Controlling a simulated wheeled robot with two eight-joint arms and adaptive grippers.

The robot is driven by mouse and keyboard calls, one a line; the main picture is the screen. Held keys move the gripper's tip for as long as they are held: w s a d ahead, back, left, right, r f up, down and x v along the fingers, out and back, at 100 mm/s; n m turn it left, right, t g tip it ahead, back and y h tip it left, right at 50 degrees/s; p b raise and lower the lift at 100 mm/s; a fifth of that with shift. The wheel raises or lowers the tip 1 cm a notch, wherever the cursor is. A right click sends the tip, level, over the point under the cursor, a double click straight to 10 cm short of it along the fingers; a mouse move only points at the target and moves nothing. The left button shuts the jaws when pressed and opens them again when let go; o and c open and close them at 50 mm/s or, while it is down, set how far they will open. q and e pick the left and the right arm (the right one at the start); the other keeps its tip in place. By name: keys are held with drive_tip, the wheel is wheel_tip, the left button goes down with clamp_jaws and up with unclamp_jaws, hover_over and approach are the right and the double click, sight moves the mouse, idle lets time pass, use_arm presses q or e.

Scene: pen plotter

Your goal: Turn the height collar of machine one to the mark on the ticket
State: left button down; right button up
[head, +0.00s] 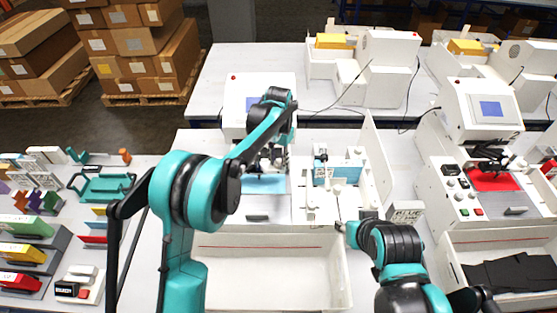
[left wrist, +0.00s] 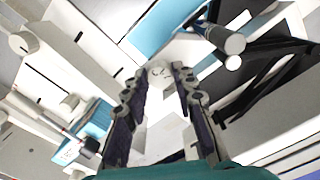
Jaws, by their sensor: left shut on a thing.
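The machine in the middle (head: 235,112) has a white body and a light blue sheet (head: 262,184) on its bed. My left gripper (head: 272,158) reaches down over the bed at the pen holder. In the left wrist view its two dark fingers (left wrist: 163,85) are closed around a small round white part, the height collar (left wrist: 160,70). Any marks on the collar are too small to read. A white card with dark print (head: 406,212), possibly the ticket, stands at the machine's right. My right gripper (head: 343,230) is low at the tray's right edge; its fingers are unclear.
A white tray (head: 345,270) lies in front of the middle machine. A second machine with a red sheet (head: 492,181) stands at the right. A white fixture with a blue block (head: 340,172) is right of my left gripper. Colored holders (head: 35,228) fill the left table.

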sight(278, 163)
use_arm(q)
drive_tip(key=c, duration=1.2)
unclamp_jaws()
drive_tip(key=shift+r, duration=0.15)
wheel_tip(278, 163, up, 12)
